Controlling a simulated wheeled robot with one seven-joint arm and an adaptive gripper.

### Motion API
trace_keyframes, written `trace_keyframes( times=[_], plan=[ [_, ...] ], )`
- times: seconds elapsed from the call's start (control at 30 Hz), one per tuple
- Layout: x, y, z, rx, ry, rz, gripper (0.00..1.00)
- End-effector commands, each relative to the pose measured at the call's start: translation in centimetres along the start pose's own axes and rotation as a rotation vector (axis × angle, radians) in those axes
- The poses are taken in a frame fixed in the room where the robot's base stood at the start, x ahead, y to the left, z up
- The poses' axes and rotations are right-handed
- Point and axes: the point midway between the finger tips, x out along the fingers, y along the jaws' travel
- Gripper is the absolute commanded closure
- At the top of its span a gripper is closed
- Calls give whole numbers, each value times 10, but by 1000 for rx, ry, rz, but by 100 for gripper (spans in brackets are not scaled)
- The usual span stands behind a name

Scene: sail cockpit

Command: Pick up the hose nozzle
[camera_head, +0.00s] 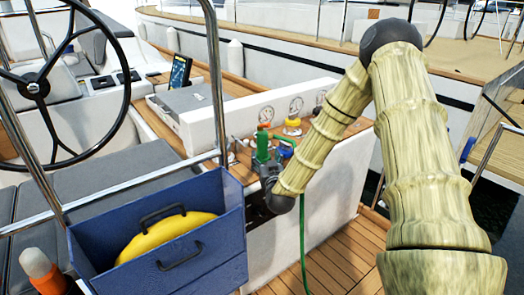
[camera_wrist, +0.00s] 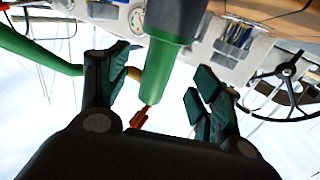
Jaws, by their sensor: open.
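The hose nozzle (camera_head: 262,147) is green with an orange top and stands upright at the edge of the wooden-topped counter in the head view. In the wrist view the nozzle (camera_wrist: 168,48) lies between my open fingers, with an orange part below it. My gripper (camera_head: 266,172) is at the nozzle, its fingers partly hidden in the head view. In the wrist view my gripper (camera_wrist: 160,68) has a clear gap between the nozzle and the right finger; contact on the left cannot be told. A green hose (camera_head: 302,240) hangs down the counter's side.
A blue open box (camera_head: 235,240) holding a yellow object (camera_head: 168,236) stands at the front left. A yellow item (camera_head: 292,127) and a blue item (camera_head: 283,148) sit near the nozzle. A steel rail (camera_head: 216,70) rises beside it. A steering wheel (camera_head: 38,88) is at the left.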

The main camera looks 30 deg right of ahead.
Motion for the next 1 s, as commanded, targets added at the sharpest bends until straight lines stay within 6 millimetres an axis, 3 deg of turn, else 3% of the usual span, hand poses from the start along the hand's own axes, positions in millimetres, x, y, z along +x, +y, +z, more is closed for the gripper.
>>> trace_keyframes(
  times=[0.37, 0.7, 1.0],
  plan=[
    [28, 3, -1, -1, 0, 4, 35],
    [67, 2, -3, 0, -1, 3, 35],
    [71, 2, -3, 0, -1, 2, 35]
  ],
)
